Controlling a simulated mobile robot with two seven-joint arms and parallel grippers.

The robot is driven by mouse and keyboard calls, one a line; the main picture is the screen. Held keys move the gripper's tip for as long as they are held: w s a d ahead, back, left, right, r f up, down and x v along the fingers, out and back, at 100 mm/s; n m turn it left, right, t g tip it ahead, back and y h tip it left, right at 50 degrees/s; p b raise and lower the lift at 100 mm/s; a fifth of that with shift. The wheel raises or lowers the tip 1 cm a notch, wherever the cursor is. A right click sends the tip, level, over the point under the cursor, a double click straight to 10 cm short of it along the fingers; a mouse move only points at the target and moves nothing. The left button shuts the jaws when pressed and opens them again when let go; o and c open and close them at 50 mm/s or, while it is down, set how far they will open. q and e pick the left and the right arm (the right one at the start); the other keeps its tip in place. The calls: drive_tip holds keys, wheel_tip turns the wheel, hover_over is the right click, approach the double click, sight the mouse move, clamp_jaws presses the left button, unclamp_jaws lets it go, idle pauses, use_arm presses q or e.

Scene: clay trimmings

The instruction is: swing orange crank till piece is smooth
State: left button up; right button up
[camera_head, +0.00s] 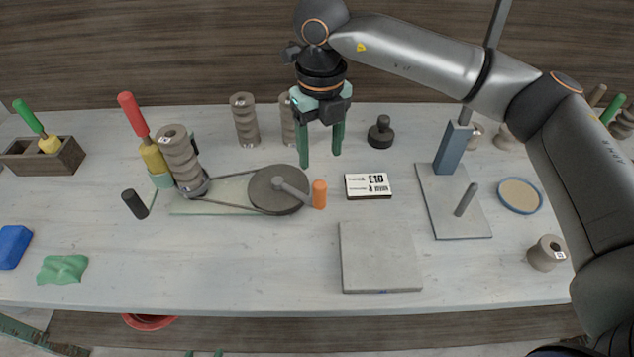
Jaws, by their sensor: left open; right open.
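The orange crank handle (319,194) stands upright at the end of a grey arm on a dark round wheel (268,192). A belt runs from this wheel to a small turntable on the left, where a ribbed grey-brown clay piece (180,158) stands, slightly tilted in view. A red-handled tool (133,115) with a yellow part is beside the piece. My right gripper (321,158) is open and empty, pointing down above and behind the crank handle, apart from it. My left gripper (204,353) shows only as two green fingertips at the bottom edge, apart from each other.
A label block (368,185), a grey slab (379,257) and a plate with a blue post (453,150) lie to the right. More ribbed pieces (244,120) stand behind. The table's front middle is clear.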

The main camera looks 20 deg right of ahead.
sight(320, 184)
wheel_tip(320, 184, down, 11)
drive_tip(key=shift+f+p, duration=0.1)
drive_tip(key=shift+p, duration=0.7)
clamp_jaws()
idle(1.0)
